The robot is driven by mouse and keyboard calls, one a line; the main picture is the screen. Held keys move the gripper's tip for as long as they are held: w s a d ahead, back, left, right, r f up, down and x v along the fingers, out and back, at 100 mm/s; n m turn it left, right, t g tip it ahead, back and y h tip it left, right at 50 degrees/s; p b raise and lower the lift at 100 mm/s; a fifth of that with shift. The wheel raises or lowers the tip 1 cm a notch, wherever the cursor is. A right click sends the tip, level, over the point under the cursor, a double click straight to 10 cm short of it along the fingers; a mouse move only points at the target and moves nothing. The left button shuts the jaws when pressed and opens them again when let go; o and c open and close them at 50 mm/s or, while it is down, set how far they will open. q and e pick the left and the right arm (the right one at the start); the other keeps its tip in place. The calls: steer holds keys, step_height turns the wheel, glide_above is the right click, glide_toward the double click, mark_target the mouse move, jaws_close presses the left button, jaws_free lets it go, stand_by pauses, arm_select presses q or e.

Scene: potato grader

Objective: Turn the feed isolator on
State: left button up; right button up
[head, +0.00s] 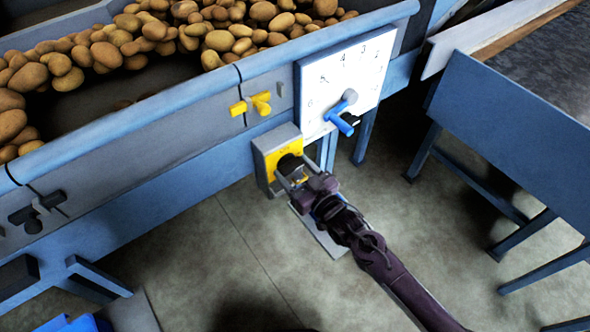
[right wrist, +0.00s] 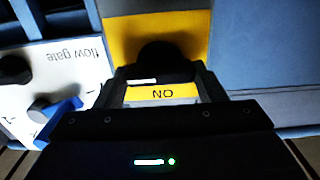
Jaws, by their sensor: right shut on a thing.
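The feed isolator is a grey box (head: 262,170) with a yellow face (head: 271,157) and a black rotary knob (head: 287,163), mounted low on the side of the grader. My right gripper (head: 293,174) is shut on the black knob. In the right wrist view the knob (right wrist: 165,62) sits between the two fingers (right wrist: 163,88) in front of the yellow plate (right wrist: 135,35). My left gripper is not in view.
Beside the isolator is a white flow gate dial (head: 335,82) with a blue handle (head: 341,123). Potatoes (head: 220,40) lie in the grader's trough. A blue table-like frame (head: 510,130) stands at right, with open floor (head: 240,260) in front.

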steer(key=shift+n, duration=0.3)
steer(key=n, duration=0.3)
steer(key=shift+n, duration=0.3)
steer(key=n, duration=0.4)
steer(key=shift+n, duration=0.3)
steer(key=n, duration=0.4)
steer(key=shift+b, duration=0.3)
steer(key=shift+s+a+f+n, duration=0.1)
steer(key=shift+f+n, duration=0.05)
steer(key=shift+n, duration=2.35)
steer(key=o, duration=1)
